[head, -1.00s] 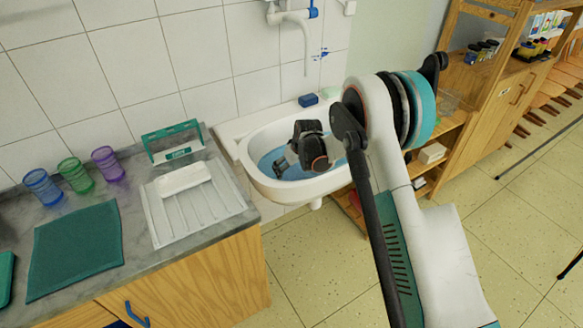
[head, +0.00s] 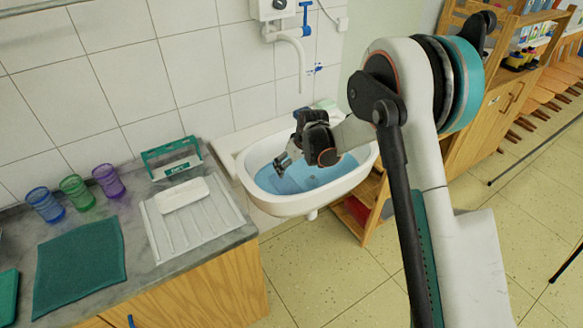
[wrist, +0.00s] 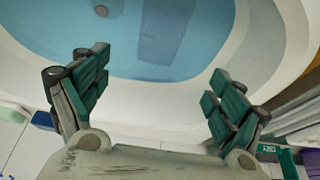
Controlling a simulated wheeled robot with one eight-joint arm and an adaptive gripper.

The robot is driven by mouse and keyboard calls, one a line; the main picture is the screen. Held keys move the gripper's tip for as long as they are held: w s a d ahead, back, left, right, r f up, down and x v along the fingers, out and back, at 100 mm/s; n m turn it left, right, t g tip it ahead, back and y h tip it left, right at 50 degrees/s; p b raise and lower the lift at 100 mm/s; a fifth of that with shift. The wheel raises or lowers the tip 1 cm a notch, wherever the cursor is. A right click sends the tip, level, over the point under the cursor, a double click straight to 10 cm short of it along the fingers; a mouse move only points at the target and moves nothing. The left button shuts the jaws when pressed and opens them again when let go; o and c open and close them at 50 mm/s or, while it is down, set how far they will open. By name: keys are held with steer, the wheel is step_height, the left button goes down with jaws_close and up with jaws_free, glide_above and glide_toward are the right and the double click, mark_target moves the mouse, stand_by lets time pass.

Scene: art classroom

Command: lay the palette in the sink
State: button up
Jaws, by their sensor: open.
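My gripper (head: 283,162) is open above the sink (head: 333,191), with nothing between its fingers. In the wrist view, the fingers of the gripper (wrist: 158,68) stand wide apart over the basin's near rim. The white sink has a blue interior, and its round drain (wrist: 101,10) shows in the wrist view. A darker blue oblong patch (wrist: 165,38) lies in the basin; I cannot tell whether it is the palette or a shadow. No palette can be made out for sure. A white slab (head: 182,194) lies on the ribbed drainboard, left of the sink.
The white drainboard (head: 213,228) and a teal rack (head: 172,158) stand on the grey counter. A teal cloth (head: 80,263) and coloured cups (head: 75,192) are further left. A tap (head: 292,42) hangs above the sink. A wooden shelf unit (head: 475,150) is at the right.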

steer(key=s+d+r+m+t, duration=0.1)
steer(key=s+d+r, duration=0.35)
steer(key=r, duration=0.35)
steer(key=s+d+r+m+h, duration=0.1)
steer(key=s+d+r, duration=0.3)
steer(key=s+r, duration=0.25)
steer(key=s+d+r+m+t, duration=0.1)
steer(key=s+d+r, duration=0.3)
steer(key=r, duration=0.5)
steer(key=s+d+m, duration=0.2)
steer(key=s+d, duration=0.2)
steer(key=s, duration=0.8)
steer(key=s+d+r+m+t+h, duration=0.1)
steer(key=s+d, duration=0.4)
steer(key=s, duration=0.7)
steer(key=shift+s+d+r+m+h, duration=0.25)
steer(key=shift+r+m+h, duration=0.05)
steer(key=shift+m, duration=0.1)
